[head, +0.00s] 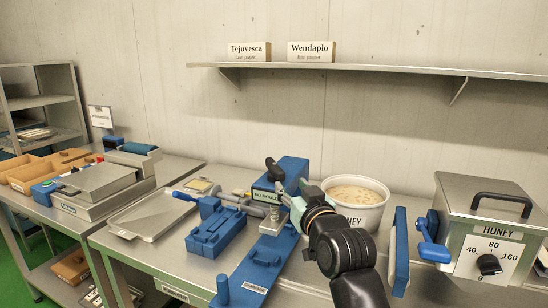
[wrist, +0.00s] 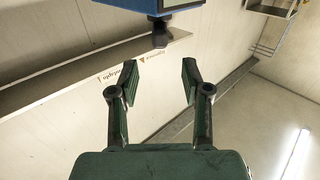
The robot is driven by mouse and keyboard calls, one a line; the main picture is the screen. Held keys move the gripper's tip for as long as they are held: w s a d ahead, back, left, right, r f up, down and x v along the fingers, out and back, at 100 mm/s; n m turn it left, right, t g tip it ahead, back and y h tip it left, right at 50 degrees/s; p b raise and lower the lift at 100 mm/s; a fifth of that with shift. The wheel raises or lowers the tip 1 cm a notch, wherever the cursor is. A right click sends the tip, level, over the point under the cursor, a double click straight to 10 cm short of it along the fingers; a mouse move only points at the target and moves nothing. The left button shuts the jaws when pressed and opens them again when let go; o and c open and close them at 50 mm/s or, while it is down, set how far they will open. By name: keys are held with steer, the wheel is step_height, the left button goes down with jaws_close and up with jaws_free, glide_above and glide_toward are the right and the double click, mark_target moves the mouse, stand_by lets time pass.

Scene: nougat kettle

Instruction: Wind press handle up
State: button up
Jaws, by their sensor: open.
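The press is a blue column (head: 293,170) on a blue base (head: 262,262), with a "NO MOULD" label (head: 266,196). A dark handle grip (head: 272,166) shows at its upper left. In the wrist view the blue press body (wrist: 135,8) is at the top edge, and a dark knob (wrist: 160,36) points down from it. My gripper (wrist: 158,75) is open, its two green-padded fingers apart with nothing between them. The knob lies beyond the fingertips, apart from them. In the head view my gripper (head: 290,197) is at the press front, partly hidden by my wrist.
A white honey tub (head: 355,204) stands just right of my arm, and a honey kettle with a dial (head: 490,240) is farther right. A blue mould block (head: 215,232) and metal tray (head: 150,217) lie left. A wall shelf (head: 390,72) runs above.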

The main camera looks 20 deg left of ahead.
mark_target(274, 163)
steer(key=p+x, duration=0.2)
steer(key=shift+w+a+r+p, duration=0.2)
steer(key=shift+r+p, duration=0.1)
steer(key=shift+p, duration=0.1)
steer(key=p+x, duration=0.3)
steer(key=p, duration=0.5)
steer(key=shift+w+a, duration=0.1)
steer(key=shift+w, duration=0.05)
steer(key=p+x, duration=0.2)
steer(key=p, duration=0.2)
steer(key=shift+w+a, duration=0.15)
steer(key=shift+w, duration=0.1)
steer(key=shift+f+p+x, duration=0.15)
steer(key=shift+p+x, duration=0.2)
steer(key=shift+x, duration=1.1)
steer(key=shift+f+p+x, duration=0.15)
steer(key=shift+p+x, duration=0.2)
steer(key=shift+x, duration=1.15)
jaws_close()
